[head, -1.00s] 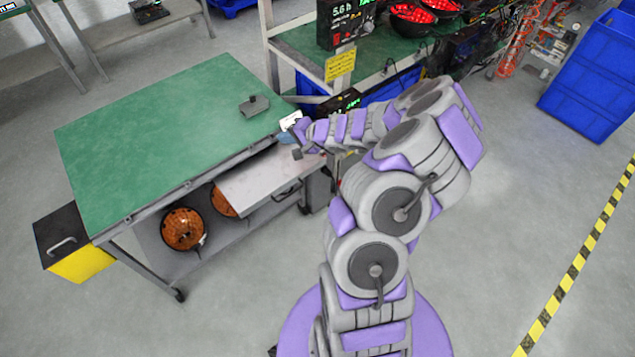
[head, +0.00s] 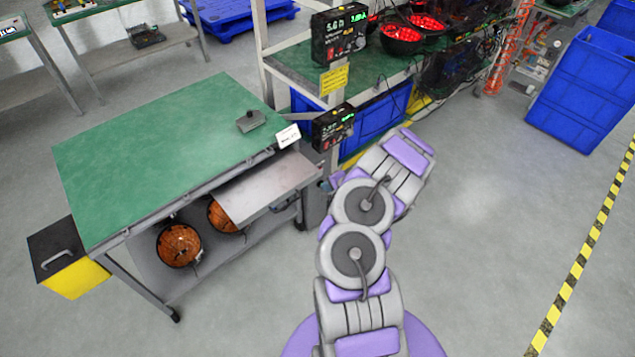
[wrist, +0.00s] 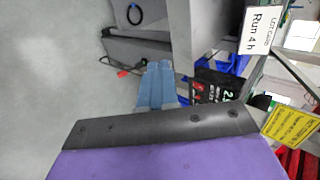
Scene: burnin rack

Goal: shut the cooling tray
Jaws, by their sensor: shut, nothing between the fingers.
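The cooling tray (head: 262,187) is a flat grey metal drawer under the green-topped table (head: 150,150). It stands partly pulled out at the table's right front, with a dark handle (head: 284,204) on its front edge. My arm reaches up to just right of the tray. My gripper's blue fingers (wrist: 158,68) show together and empty in the wrist view. The fingers are mostly hidden behind my arm in the head view, so I cannot tell whether they touch the tray. I cannot make out the tray surely in the wrist view.
A white lot card (head: 288,137) stands at the table's right corner; it also shows in the wrist view (wrist: 261,30). A rack (head: 300,62) with displays and red-lit bowls is behind. Orange-brown bowls (head: 179,246) sit on the lower shelf. Floor to the right is clear.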

